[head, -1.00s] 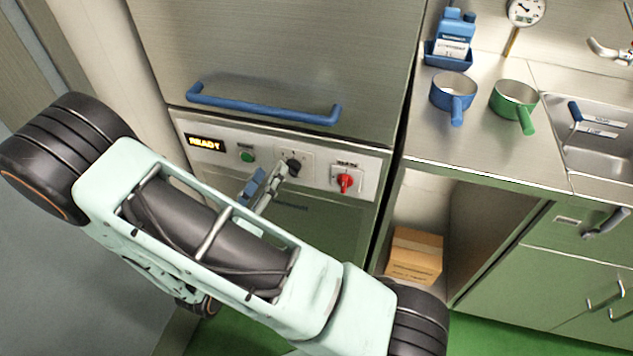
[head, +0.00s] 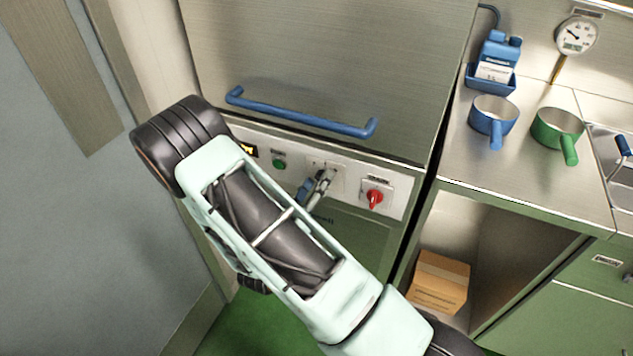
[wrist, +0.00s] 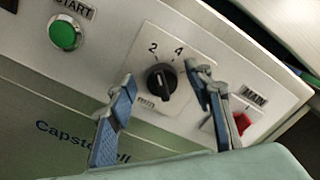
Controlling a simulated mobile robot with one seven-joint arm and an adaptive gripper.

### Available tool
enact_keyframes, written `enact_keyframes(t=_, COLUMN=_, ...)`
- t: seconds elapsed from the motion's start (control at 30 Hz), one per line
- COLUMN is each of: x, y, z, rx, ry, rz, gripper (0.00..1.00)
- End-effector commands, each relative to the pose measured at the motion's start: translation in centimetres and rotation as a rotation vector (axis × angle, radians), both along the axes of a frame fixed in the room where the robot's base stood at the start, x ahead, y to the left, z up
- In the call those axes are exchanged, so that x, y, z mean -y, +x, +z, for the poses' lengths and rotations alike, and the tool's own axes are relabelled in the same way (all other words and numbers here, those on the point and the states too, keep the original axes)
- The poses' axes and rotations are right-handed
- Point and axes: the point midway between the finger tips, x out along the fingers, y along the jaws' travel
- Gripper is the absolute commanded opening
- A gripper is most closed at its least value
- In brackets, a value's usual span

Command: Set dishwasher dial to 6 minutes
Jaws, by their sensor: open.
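The black dishwasher dial (wrist: 161,82) sits on a white plate in the wrist view, with a 2 and a 4 printed above it. Its pointer setting is hard to read, and no 6 is visible; my right finger covers part of the plate. My gripper (wrist: 162,84) is open, its blue-padded fingers on either side of the dial with gaps showing. In the head view my gripper (head: 314,188) is at the control panel (head: 345,176) and hides the dial.
A green START button (wrist: 65,34) is left of the dial. The red MAIN switch (head: 374,198) is close on the right. A blue handle (head: 300,115) runs above the panel. Blue and green pots (head: 557,129) stand on the right counter.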

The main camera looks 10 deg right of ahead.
Motion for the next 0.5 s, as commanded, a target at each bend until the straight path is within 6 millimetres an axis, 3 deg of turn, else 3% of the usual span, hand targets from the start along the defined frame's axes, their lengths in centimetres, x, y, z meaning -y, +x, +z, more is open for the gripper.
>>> enact_keyframes(t=0.37, x=0.34, y=0.49, z=0.04, rx=0.001, ry=0.000, rz=0.001, gripper=0.46)
enact_keyframes(t=0.5, x=0.34, y=0.47, z=0.05, rx=0.001, ry=0.000, rz=0.001, gripper=0.30)
